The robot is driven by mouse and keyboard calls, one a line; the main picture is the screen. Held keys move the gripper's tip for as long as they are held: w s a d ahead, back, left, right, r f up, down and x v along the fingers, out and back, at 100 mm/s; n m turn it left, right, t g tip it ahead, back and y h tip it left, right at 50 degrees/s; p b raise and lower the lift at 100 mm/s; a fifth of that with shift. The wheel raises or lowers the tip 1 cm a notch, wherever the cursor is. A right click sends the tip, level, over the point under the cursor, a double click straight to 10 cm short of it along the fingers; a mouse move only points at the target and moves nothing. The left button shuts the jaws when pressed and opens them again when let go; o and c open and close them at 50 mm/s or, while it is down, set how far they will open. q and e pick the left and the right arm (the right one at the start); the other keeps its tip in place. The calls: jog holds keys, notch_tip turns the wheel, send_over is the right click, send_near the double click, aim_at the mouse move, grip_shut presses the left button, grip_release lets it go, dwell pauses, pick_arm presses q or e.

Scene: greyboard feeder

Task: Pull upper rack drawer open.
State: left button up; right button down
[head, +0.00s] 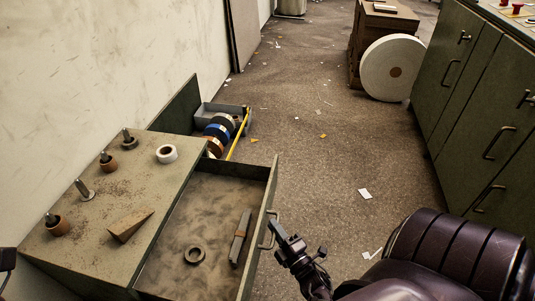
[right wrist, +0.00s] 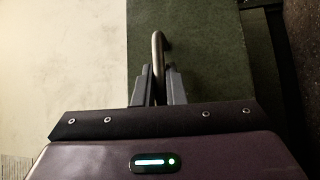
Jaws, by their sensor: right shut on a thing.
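The upper rack drawer (head: 215,225) stands pulled out from the low green cabinet (head: 95,215) in the head view. My right gripper (head: 275,230) is at the drawer's front, shut on the metal bar handle (head: 264,240). In the right wrist view the handle (right wrist: 158,48) rises from between the two fingers of my right gripper (right wrist: 157,82), against the green drawer front (right wrist: 210,50).
The cabinet top holds several knobbed pieces, a white tape roll (head: 167,154) and a brown wedge (head: 130,226). A grey bin with tape rolls (head: 218,131) sits behind. Green cabinets (head: 480,110) line the right. The floor between has scattered paper scraps.

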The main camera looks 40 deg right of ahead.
jog(key=shift+s, duration=0.1)
jog(key=c, duration=1.5)
grip_release()
jog(key=s+a+f+p, duration=0.1)
jog(key=s, duration=0.6)
jog(key=shift+s+p, duration=0.35)
jog(key=shift+f, duration=0.1)
